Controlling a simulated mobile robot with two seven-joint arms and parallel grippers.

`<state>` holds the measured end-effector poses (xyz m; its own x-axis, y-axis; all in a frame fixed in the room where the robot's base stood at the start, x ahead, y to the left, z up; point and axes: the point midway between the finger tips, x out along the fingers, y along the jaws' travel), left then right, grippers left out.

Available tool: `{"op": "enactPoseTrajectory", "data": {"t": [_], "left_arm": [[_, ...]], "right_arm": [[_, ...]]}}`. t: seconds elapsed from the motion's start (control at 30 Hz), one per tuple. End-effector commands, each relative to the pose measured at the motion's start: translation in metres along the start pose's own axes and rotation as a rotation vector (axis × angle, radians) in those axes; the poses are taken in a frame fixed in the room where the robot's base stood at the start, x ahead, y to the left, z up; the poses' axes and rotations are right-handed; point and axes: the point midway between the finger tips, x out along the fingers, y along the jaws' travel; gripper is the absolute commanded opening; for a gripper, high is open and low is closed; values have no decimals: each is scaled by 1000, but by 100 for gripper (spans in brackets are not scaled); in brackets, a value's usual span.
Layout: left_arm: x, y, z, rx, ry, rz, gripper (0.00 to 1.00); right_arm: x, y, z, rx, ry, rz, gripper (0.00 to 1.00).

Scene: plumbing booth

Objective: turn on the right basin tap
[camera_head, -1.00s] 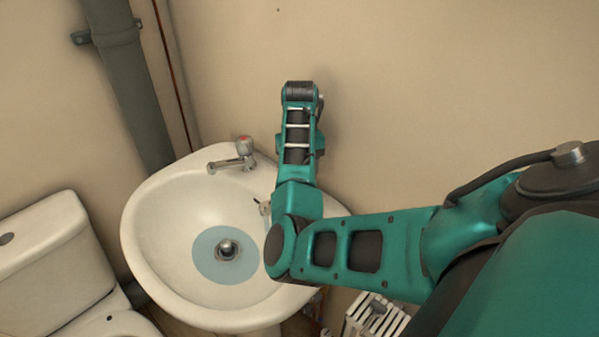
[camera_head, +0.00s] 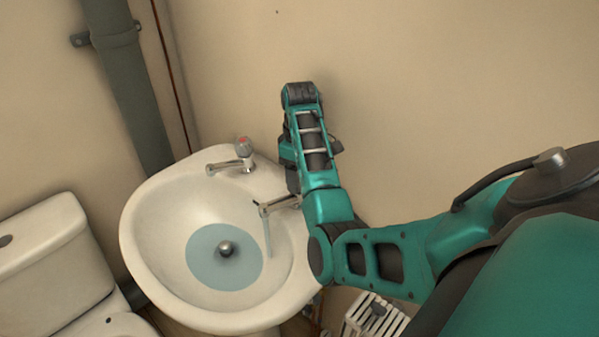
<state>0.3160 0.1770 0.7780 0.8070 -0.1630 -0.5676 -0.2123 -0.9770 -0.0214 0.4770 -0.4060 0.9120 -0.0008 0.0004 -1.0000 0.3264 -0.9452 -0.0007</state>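The right basin tap (camera_head: 279,205) is a chrome tap on the right rim of the white basin (camera_head: 140,222). A thin stream of water (camera_head: 268,238) falls from its spout into the bowl. Its handle is hidden behind my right arm. The left tap (camera_head: 232,166) has a red-marked top and shows no water. My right arm comes in from the right, and its forearm stands over the right tap. My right gripper is hidden behind the arm's own links, so its fingers do not show. My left gripper is out of view.
A white toilet (camera_head: 45,255) stands left of the basin. A grey pipe (camera_head: 130,90) runs down the wall behind it. A white radiator (camera_head: 375,316) is low at the right, under my arm. The wall above the basin is clear.

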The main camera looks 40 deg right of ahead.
Motion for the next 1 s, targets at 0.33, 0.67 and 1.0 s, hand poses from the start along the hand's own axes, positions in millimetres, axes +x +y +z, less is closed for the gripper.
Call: {"op": "enactPoseTrajectory", "data": {"t": [0.33,0.67,1.0], "left_arm": [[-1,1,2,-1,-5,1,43],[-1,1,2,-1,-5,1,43],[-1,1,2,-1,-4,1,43]], "right_arm": [[0,0,0,-29,-1,-1,23],[0,0,0,-28,-1,0,63],[0,0,0,-27,0,0,76]]}}
